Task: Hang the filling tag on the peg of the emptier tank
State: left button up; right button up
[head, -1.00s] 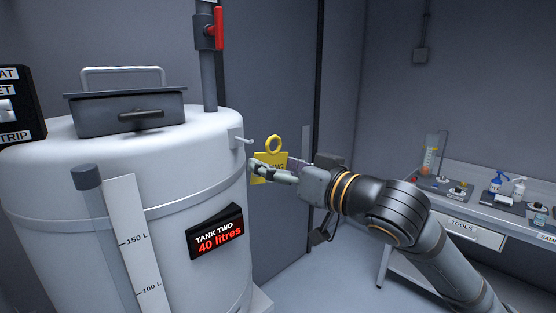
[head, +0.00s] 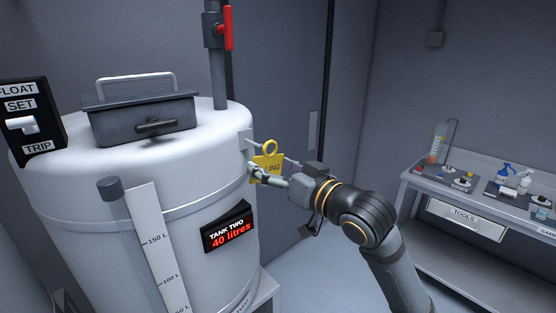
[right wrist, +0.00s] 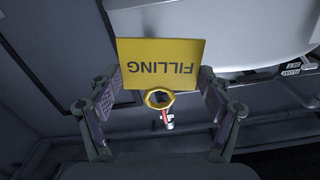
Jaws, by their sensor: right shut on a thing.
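The yellow filling tag (head: 267,170) with a ring on top is held upright in my right gripper (head: 259,174), which is shut on it. In the right wrist view, the tag (right wrist: 160,62) is between the fingers, its lettering upside down and its ring (right wrist: 159,98) clear of them. Tank two (head: 190,190) is white, and its display (head: 229,234) reads 40 litres. The pale peg (head: 253,144) sticks out from the tank's upper right side. The ring is close beside the peg's tip; I cannot tell whether they touch. My left gripper is out of view.
A grey lidded box (head: 142,117) sits on the tank top, with a red-handled valve (head: 227,28) on a pipe behind. A FLOAT/SET/TRIP switch panel (head: 36,118) is at left. A bench (head: 425,184) with lab items stands right. Floor between tank and bench looks clear.

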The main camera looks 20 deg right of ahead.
jog(key=shift+w+a, duration=0.1)
jog(key=shift+w, duration=0.2)
jog(key=shift+x, duration=2.3)
jog(key=shift+w+a+f+p, duration=0.2)
jog(key=shift+w+f+p, duration=0.15)
jog(key=shift+w, duration=0.25)
jog(key=o, duration=0.9)
jog(key=shift+c, duration=0.2)
